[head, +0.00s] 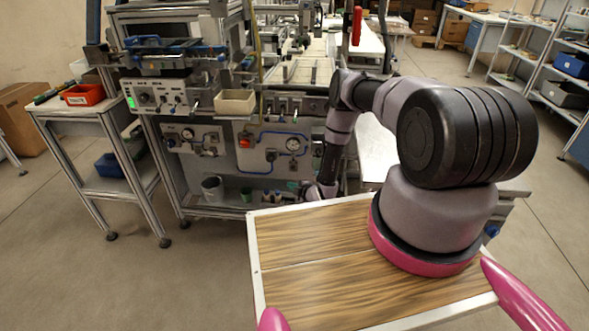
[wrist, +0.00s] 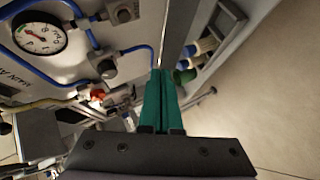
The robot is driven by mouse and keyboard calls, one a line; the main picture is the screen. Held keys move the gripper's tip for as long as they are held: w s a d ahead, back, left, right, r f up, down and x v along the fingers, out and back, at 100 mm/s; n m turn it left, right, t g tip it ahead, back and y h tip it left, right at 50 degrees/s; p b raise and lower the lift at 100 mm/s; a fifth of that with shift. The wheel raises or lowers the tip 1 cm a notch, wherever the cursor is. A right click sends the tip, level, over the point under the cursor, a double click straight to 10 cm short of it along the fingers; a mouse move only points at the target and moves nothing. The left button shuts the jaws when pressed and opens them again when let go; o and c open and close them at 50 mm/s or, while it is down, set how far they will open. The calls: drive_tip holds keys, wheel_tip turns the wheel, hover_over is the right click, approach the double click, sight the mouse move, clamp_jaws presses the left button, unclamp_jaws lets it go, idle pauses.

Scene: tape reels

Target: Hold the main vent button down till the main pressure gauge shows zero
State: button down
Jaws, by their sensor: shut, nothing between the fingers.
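The round white pressure gauge (wrist: 40,37) on the grey panel is at the upper left of the wrist view, with a red-marked needle I cannot read exactly. It also shows in the head view (head: 293,144). Blue tubing joins it to square grey fittings; one has a round dark centre (wrist: 122,13), another (wrist: 105,66) sits lower. I cannot tell which is the vent button. My gripper's green fingers (wrist: 160,74) are shut together and empty, their tips near the panel's lower edge, apart from the gauge. In the head view my arm partly hides this area.
A red valve handle (head: 244,142) is on the panel. A second gauge (head: 187,133) is on a smaller panel to the left. A grey cup (head: 212,188) stands on the low shelf. Coloured round-ended items (wrist: 203,46) lie close to the right of the fingers.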

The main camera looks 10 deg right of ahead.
sight(293, 168)
drive_tip(key=shift+f, duration=0.1)
idle(0.3)
drive_tip(key=w+d, duration=0.2)
drive_tip(key=w, duration=0.6)
drive_tip(key=shift+d, duration=0.4)
drive_tip(key=shift+w, duration=0.3)
idle(1.5)
drive_tip(key=shift+w+d, duration=0.1)
drive_tip(key=shift+w, duration=0.1)
